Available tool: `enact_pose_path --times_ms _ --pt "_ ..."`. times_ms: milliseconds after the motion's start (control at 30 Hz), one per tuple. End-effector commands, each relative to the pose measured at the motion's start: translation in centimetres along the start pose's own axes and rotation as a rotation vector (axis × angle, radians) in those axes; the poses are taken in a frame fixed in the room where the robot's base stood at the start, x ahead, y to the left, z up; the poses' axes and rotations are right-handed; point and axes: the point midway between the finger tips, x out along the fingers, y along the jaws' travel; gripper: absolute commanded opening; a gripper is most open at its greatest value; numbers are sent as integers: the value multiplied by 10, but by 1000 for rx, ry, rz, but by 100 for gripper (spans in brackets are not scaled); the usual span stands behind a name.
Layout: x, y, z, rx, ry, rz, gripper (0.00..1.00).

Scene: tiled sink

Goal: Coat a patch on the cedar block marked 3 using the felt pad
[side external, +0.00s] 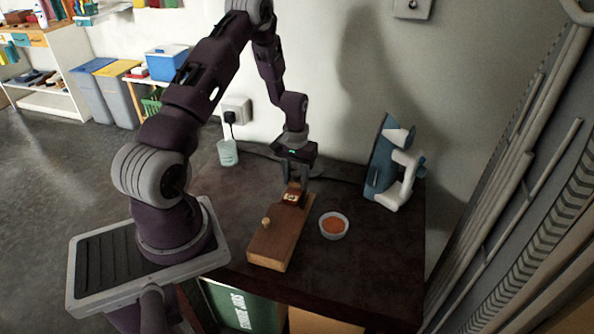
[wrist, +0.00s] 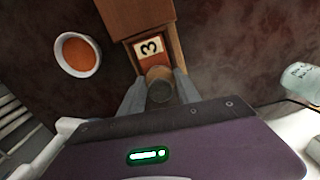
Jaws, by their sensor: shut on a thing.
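The cedar block, a reddish block with a pale label marked 3 (wrist: 150,47), sits at the far end of a long wooden holder (side external: 272,243). The block also shows in the side view (side external: 293,196). My gripper (side external: 297,182) points down just above and behind the block's far end. In the wrist view my gripper (wrist: 160,76) is shut on a brown round-topped piece (wrist: 159,73), which seems to be the felt pad's handle. Its underside is hidden, so I cannot tell whether it touches the block. A white bowl of orange coating (side external: 333,226) stands right of the holder.
A blue-and-white appliance (side external: 391,165) stands at the back right, and a labelled jar (side external: 228,153) at the back left. A cable runs along the wall. The table's front right is clear.

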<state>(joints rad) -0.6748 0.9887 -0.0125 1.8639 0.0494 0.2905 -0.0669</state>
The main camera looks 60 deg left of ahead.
Motion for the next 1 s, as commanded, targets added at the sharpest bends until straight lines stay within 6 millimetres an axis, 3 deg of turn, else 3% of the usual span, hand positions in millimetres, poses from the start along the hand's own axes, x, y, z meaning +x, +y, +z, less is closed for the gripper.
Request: enact_pose_path --times_ms 733,1000 --pt "0 7 68 0 -1 1 6" --pt "0 4 43 0 2 1 6"
